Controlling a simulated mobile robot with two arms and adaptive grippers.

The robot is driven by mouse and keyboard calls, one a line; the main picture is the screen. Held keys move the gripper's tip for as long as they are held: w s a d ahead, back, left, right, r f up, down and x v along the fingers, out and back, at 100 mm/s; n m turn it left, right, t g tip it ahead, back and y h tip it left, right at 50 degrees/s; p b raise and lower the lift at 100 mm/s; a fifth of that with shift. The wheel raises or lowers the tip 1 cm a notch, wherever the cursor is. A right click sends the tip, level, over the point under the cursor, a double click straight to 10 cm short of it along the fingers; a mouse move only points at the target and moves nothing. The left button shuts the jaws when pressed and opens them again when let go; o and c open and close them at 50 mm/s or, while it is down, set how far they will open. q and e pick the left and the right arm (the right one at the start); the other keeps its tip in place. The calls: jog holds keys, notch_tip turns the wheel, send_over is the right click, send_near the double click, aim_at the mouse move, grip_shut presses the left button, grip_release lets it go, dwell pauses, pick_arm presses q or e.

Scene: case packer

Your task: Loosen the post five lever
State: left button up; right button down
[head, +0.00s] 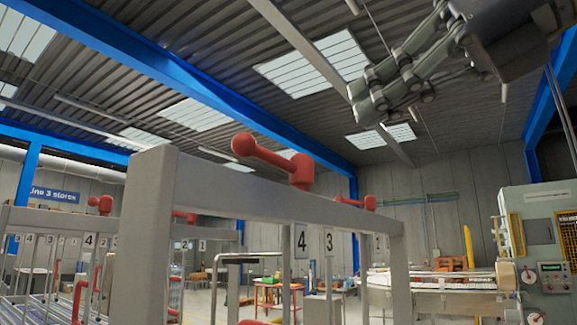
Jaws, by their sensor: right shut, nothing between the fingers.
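A large red lever (270,160) with a ball knob sits on top of the grey frame's near beam (230,178), its arm pointing up and left. It is above plates numbered 4 (302,240) and 3 (329,240). Smaller red levers stand on the frame at the left (101,204) and the right (358,202). I see no readable number 5, so I cannot tell which lever belongs to post five. My right gripper (362,107) is shut and empty, high in the upper right, apart from the levers. My left gripper is out of view.
The frame's thick near upright (143,240) stands at centre left. A grey machine (545,250) with a control panel stands at the right, beside a conveyor-like table (430,281). A red trolley (279,293) stands behind the frame. The space around my right gripper looks clear.

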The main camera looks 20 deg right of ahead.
aim_at(275, 165)
pick_arm(q)
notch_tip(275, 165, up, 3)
jog(key=p, duration=0.3)
pick_arm(e)
jog(key=x, duration=1.4)
jog(key=shift+f, duration=0.2)
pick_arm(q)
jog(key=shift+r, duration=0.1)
pick_arm(e)
jog(key=shift+r, duration=0.1)
